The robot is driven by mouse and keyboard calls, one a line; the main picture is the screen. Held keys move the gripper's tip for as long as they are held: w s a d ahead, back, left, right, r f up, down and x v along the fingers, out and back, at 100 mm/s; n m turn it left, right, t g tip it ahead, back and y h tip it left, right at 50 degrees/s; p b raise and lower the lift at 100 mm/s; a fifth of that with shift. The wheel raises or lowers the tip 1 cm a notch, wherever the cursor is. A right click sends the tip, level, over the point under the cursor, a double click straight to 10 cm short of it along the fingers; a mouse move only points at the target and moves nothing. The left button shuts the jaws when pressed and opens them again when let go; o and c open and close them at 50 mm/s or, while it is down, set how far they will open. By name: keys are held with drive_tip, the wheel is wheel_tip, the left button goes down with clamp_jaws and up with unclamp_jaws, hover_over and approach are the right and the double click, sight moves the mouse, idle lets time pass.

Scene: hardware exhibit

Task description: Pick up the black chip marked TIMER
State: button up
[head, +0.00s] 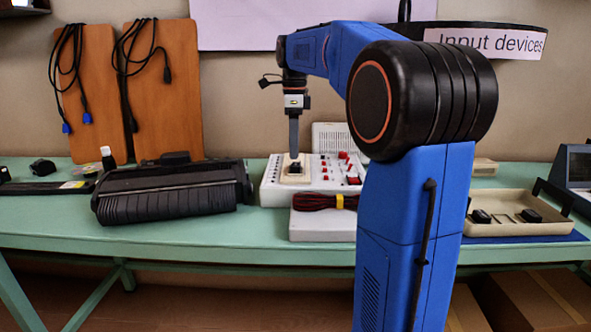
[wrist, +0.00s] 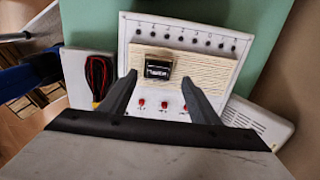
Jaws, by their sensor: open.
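A small black chip (wrist: 158,68) with pale, unreadable marking lies on a cream block (wrist: 208,70) on a white board (wrist: 145,32). In the head view the chip (head: 295,169) shows as a dark spot right under my gripper (head: 294,153). My gripper points straight down and is open and empty. In the wrist view my gripper (wrist: 160,77) has one finger on each side of the chip, with a gap to both. I cannot tell how far the fingertips are above the block.
The board has red switches (head: 325,170) and a row of dark sockets. A red and black cable bundle (head: 325,202) lies in front. A large black device (head: 172,190) stands left. A beige tray (head: 515,228) holds black pieces at right.

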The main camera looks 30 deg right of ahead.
sight(297, 164)
drive_tip(key=shift+s+d+f, duration=0.1)
drive_tip(key=shift+s+f, duration=0.1)
drive_tip(key=shift+f, duration=1.05)
drive_tip(key=shift+s+d+f, duration=0.1)
drive_tip(key=shift+s+f, duration=0.05)
drive_tip(key=shift+f, duration=1.1)
drive_tip(key=c, duration=1.1)
